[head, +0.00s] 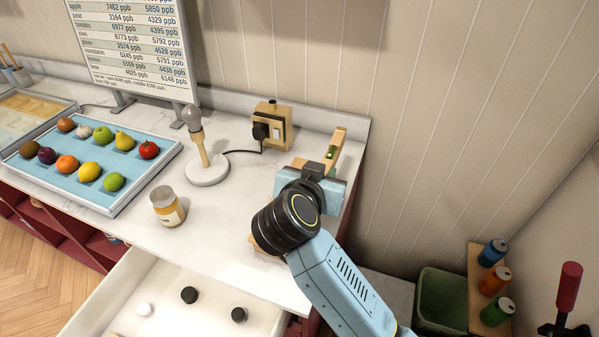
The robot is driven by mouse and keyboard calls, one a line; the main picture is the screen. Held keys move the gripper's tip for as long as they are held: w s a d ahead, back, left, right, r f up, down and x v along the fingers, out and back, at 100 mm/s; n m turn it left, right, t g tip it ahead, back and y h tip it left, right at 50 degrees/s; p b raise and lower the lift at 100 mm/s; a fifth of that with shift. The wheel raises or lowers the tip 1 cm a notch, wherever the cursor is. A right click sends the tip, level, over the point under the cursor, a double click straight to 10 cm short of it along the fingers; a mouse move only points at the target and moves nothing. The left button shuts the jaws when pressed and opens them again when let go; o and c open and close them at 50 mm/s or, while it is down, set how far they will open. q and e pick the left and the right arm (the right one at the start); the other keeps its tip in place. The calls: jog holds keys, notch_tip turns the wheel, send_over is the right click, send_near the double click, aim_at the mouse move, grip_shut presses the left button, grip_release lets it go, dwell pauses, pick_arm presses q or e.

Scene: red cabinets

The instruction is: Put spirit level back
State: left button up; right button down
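The spirit level (337,145) is a light wooden bar with a green vial. It is at the back right end of the white counter (237,222), near the wall. My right gripper (318,168) reaches over its near end, with the fingers pointing at the level and partly overlapping it. My blue and black wrist hides the lower part of the level and most of the fingers. I cannot tell whether the fingers are closed on it. My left gripper is out of view.
A lamp (207,167), a wooden box with a plug (272,126) and a jar (167,206) stand left of my arm. A blue fruit tray (140,188) is further left. An open drawer (185,275) juts out in front. A green bin (441,300) and cans stand at right.

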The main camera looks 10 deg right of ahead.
pick_arm(q)
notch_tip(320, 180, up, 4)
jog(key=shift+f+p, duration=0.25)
jog(key=shift+p, duration=1)
pick_arm(e)
jog(key=w+a+r, duration=0.2)
jog(key=a, duration=0.3)
jog(key=shift+a, duration=0.4)
jog(key=shift+r, duration=0.1)
notch_tip(320, 180, down, 5)
jog(key=shift+f+b, duration=0.1)
jog(key=shift+b, duration=0.25)
pick_arm(q)
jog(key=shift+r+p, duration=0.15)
jog(key=shift+p, duration=0.3)
pick_arm(e)
jog(key=shift+f, duration=2.25)
jog(key=shift+f, duration=0.1)
jog(key=c, duration=1.3)
grip_release()
jog(key=shift+o, duration=0.2)
